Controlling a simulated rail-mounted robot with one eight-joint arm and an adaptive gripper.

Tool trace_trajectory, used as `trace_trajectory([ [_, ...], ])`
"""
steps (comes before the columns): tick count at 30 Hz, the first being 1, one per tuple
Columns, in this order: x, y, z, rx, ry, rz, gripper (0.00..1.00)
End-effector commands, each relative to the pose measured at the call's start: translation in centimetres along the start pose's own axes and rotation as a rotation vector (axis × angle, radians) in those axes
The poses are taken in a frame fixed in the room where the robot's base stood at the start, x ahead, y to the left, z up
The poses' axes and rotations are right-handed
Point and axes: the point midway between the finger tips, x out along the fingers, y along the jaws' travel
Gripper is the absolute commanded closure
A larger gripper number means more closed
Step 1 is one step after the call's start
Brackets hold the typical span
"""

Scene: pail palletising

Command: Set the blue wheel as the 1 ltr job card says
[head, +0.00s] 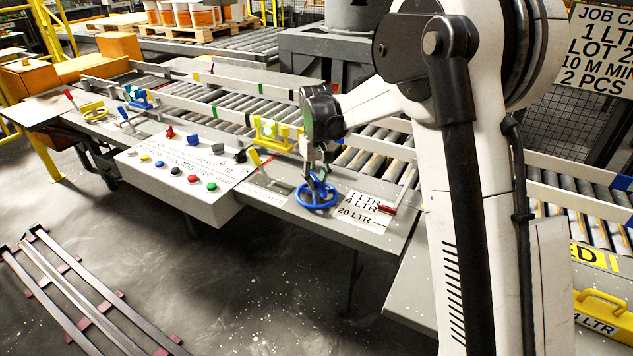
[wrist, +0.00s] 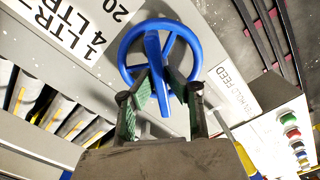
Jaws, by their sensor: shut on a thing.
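The blue wheel (head: 316,206) lies on the grey bench top. It also shows in the wrist view (wrist: 127,45), with its rim and spokes in sight. My gripper (head: 316,178) reaches down onto the wheel from above. A white scale plate (head: 358,209) beside the wheel reads 1 LTR, 4 LTR and 20 LTR. A red pointer (head: 381,208) lies at its right side; I cannot tell which line it marks. The job card (head: 598,50) reads 1 LTR, partly cut off.
A white control box (head: 180,165) with several coloured buttons stands left of the wheel. A yellow-handled 1 LTR piece (head: 600,312) is at the lower right.

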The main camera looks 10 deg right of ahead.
Motion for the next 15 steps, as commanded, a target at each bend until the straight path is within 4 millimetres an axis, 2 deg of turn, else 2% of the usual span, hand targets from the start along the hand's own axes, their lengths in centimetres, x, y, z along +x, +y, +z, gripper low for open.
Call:
trace_trajectory([
  [15, -0.01, 0.01, -0.02, 0.477, 0.001, 0.0, 1.0],
])
